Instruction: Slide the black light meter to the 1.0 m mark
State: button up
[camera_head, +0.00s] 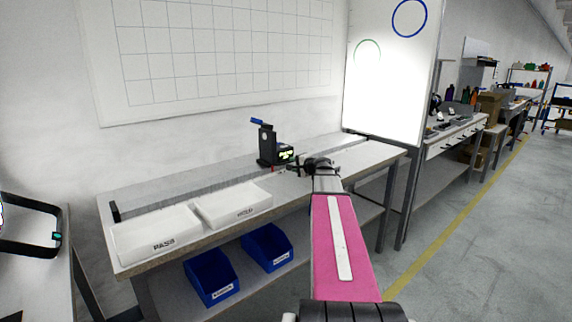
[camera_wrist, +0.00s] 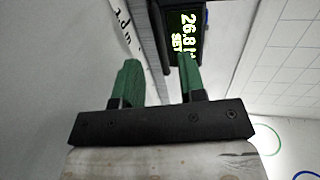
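The black light meter (camera_head: 267,144) stands upright on the bench, towards its back, with a blue piece on top and a lit display. In the wrist view the meter's display (camera_wrist: 184,34) reads about 26.8 with SET below it. My gripper (camera_head: 297,164) is just right of the meter, low over the bench. The 1.0 m mark is not readable.
A long strip (camera_head: 190,179) runs along the back of the bench (camera_head: 384,156). White PASS (camera_head: 155,230) and HOLD (camera_head: 232,202) trays stand at the front left. Blue bins (camera_head: 210,277) sit on the lower shelf. A whiteboard (camera_head: 388,100) stands behind the right end.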

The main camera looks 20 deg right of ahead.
aim_at(286, 163)
jog(key=x, duration=0.6)
grip_shut()
